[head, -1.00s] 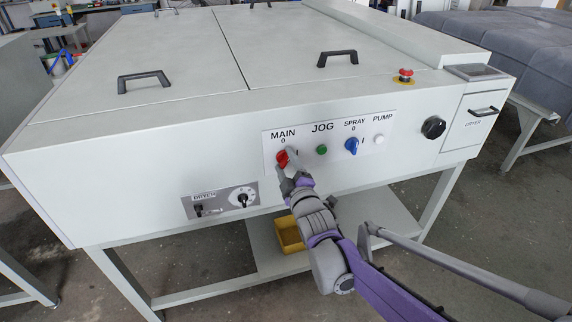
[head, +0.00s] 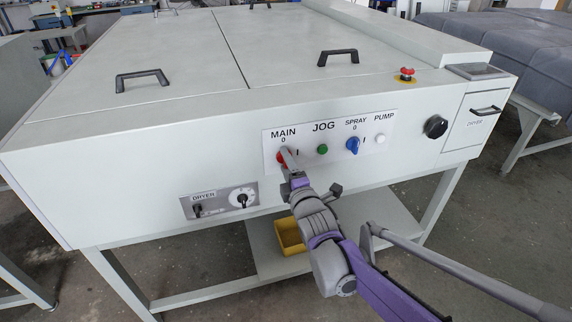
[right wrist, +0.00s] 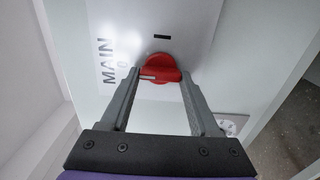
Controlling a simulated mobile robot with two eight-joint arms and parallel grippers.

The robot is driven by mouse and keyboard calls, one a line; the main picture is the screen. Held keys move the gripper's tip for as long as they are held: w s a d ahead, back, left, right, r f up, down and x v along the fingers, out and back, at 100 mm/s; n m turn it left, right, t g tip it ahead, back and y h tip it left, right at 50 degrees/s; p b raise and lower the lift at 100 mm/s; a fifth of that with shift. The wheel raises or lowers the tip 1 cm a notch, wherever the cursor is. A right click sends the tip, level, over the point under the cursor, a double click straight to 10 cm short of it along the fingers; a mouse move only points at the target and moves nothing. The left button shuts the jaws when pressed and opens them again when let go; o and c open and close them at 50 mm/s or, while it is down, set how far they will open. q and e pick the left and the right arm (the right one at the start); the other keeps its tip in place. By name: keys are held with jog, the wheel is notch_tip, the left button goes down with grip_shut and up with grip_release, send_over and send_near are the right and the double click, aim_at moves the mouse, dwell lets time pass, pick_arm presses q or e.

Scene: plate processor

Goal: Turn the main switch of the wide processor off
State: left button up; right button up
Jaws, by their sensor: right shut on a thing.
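The wide processor (head: 120,150) is a large pale cabinet with a white control panel on its front. The red main switch (head: 282,158) sits under the label MAIN and the mark 0, with a dark bar mark to its right. My right gripper (head: 287,153) is at this switch and hides much of it in the head view. In the right wrist view, the gripper's fingers (right wrist: 160,76) are shut on the red switch (right wrist: 162,66), one on each side. Which mark the knob points at I cannot tell clearly. My left gripper is not in view.
Right of the switch are a green JOG button (head: 322,149), a blue SPRAY switch (head: 352,146) and a white PUMP button (head: 379,140). A dryer panel (head: 222,202) sits lower left. A yellow bin (head: 290,236) stands on the shelf below.

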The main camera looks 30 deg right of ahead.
dwell(0.3)
jog(key=o, duration=1.4)
jog(key=shift+c, duration=0.2)
jog(key=shift+s, duration=0.1)
jog(key=p+v, duration=0.2)
jog(key=v, duration=0.8)
jog(key=shift+s, duration=0.3)
